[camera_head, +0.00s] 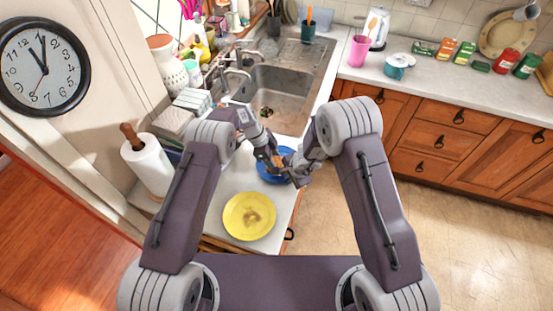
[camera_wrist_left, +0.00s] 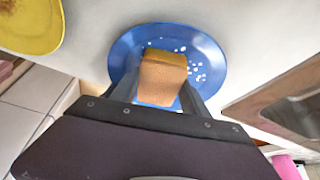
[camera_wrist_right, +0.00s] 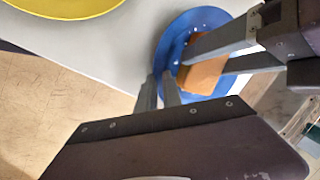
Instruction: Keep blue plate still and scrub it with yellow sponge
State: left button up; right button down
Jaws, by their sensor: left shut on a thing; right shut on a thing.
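The blue plate (camera_head: 265,178) lies on the counter near its right edge, partly hidden by my grippers. White specks show on it in the left wrist view (camera_wrist_left: 125,58). The sponge looks orange-tan with a yellower edge; it shows in the left wrist view (camera_wrist_left: 162,80) and right wrist view (camera_wrist_right: 204,76). My left gripper (camera_head: 276,163) is shut on the sponge over the plate's middle; whether the sponge touches the plate is hard to tell. My right gripper (camera_head: 294,178) is shut at the plate's rim; its fingertips (camera_wrist_right: 159,83) meet the rim in the right wrist view.
A yellow plate (camera_head: 249,216) with a brownish stain lies nearer on the counter. The sink (camera_head: 284,95) is beyond the blue plate. A paper towel roll (camera_head: 148,165) stands left. The counter's right edge is close, with open floor (camera_head: 350,215) beyond.

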pick_arm(q)
jog(key=shift+s+a, duration=0.15)
jog(key=shift+s, duration=0.15)
pick_arm(e)
jog(key=shift+s+d+f, duration=0.1)
jog(key=shift+s+f, duration=0.15)
jog(key=shift+f, duration=0.05)
pick_arm(q)
jog(key=shift+w+d+f, duration=0.2)
jog(key=shift+w, duration=0.3)
jog(key=shift+w+a, duration=0.1)
jog(key=shift+w+a+r, duration=0.1)
jog(key=shift+w+a, duration=0.05)
jog(key=shift+a, duration=0.25)
jog(key=shift+s+d, duration=0.25)
jog(key=shift+d, duration=0.25)
jog(key=shift+s+d, duration=0.25)
jog(key=shift+d, duration=0.25)
jog(key=shift+w+a, duration=0.2)
jog(key=shift+a, duration=0.25)
